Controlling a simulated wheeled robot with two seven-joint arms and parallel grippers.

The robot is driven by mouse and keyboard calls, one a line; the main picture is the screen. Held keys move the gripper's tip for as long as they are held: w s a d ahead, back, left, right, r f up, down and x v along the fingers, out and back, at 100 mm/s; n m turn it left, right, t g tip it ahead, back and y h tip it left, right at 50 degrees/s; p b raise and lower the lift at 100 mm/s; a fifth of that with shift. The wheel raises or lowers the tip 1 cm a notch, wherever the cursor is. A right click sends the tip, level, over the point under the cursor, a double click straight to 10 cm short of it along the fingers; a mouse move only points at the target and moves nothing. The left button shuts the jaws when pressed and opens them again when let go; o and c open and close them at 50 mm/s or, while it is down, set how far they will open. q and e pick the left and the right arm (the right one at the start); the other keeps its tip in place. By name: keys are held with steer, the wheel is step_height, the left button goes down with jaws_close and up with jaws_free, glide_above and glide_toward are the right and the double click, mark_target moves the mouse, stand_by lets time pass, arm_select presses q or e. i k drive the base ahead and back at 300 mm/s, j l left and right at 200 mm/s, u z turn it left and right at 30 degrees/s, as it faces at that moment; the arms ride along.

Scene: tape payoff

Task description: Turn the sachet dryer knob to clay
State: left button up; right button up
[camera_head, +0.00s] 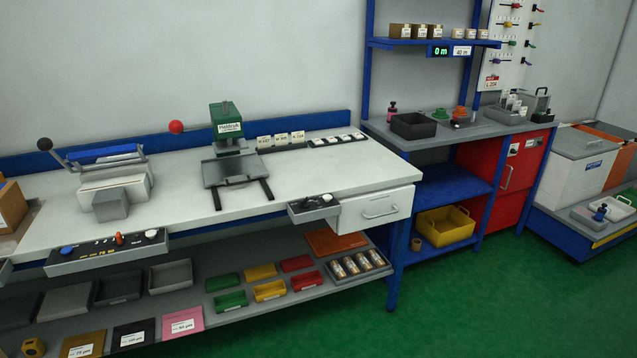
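No label that I can read names the sachet dryer or clay. A red cabinet (511,168) stands under the right bench, with a door handle and a small control panel (514,149) near its top. I cannot tell knob settings. Neither of my grippers shows.
A white drawer (376,209) juts from the bench front. A green-headed press (227,122) and a sealer with a black ball lever (110,180) stand on the bench. A yellow bin (445,227) sits low. Green floor (480,310) in front is clear.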

mark_target(304, 204)
steer(key=i+l, duration=0.2)
steer(key=l, duration=0.15)
steer(key=i+l+u, duration=0.1)
steer(key=i+l, duration=0.35)
steer(key=l, duration=0.2)
steer(key=i+l+u, duration=0.1)
steer(key=l, duration=0.25)
steer(key=i+l, duration=0.3)
steer(key=i+l+u, duration=0.1)
steer(key=l, duration=0.3)
steer(key=i+l, duration=0.25)
steer(key=l, duration=0.15)
steer(key=j+u, duration=0.05)
